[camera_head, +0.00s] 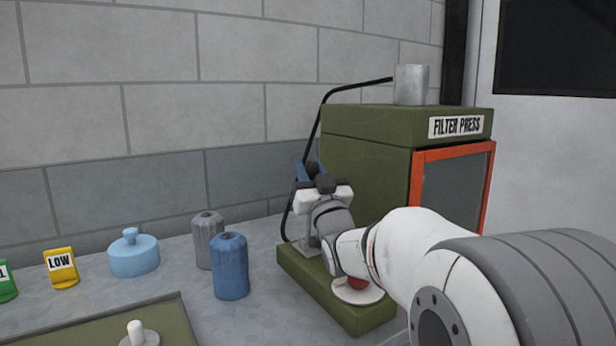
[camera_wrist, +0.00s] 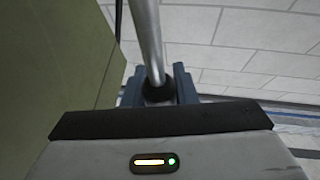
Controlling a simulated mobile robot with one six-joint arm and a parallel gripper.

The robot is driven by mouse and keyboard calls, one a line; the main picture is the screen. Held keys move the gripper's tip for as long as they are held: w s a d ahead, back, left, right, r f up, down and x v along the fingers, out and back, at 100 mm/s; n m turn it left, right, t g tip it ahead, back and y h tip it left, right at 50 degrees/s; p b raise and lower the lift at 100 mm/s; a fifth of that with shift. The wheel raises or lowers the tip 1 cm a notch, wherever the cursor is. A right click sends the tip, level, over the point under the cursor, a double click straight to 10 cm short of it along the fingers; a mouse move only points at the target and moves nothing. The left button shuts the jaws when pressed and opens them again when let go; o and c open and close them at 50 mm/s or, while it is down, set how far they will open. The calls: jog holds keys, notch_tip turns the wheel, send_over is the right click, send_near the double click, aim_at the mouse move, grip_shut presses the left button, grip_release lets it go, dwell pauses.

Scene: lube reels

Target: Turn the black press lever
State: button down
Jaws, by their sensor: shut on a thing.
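My gripper (camera_head: 309,172) is at the left side of the olive filter press, above its low olive base. In the wrist view its two blue fingers (camera_wrist: 160,90) are closed on the black press lever (camera_wrist: 158,93), whose black end sits between them. A grey metal rod (camera_wrist: 147,36) runs from that black end up out of the wrist view. In the head view the lever's black end (camera_head: 312,168) shows between the fingertips; most of the lever is hidden by my gripper and wrist.
The filter press (camera_head: 365,160) has an orange-framed window (camera_head: 455,190) and a metal cylinder (camera_head: 411,85) on top. A red part (camera_head: 357,284) on a pale disc lies under my arm. A blue canister (camera_head: 231,268), grey canister (camera_head: 207,240), light-blue lidded pot (camera_head: 134,256) and yellow LOW tag (camera_head: 61,268) stand left.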

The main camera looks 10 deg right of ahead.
dwell(0.3)
jog(key=c, duration=1.2)
grip_release()
jog(key=shift+o, duration=0.2)
jog(key=shift+s, duration=0.1)
jog(key=shift+s+d+f, duration=0.1)
jog(key=shift+s+f, duration=0.15)
jog(key=shift+s, duration=0.05)
jog(key=s+d+f, duration=0.1)
jog(key=s+f, duration=0.1)
jog(key=s, duration=1.3)
jog(key=shift+s+d, duration=0.25)
jog(key=shift+d, duration=0.05)
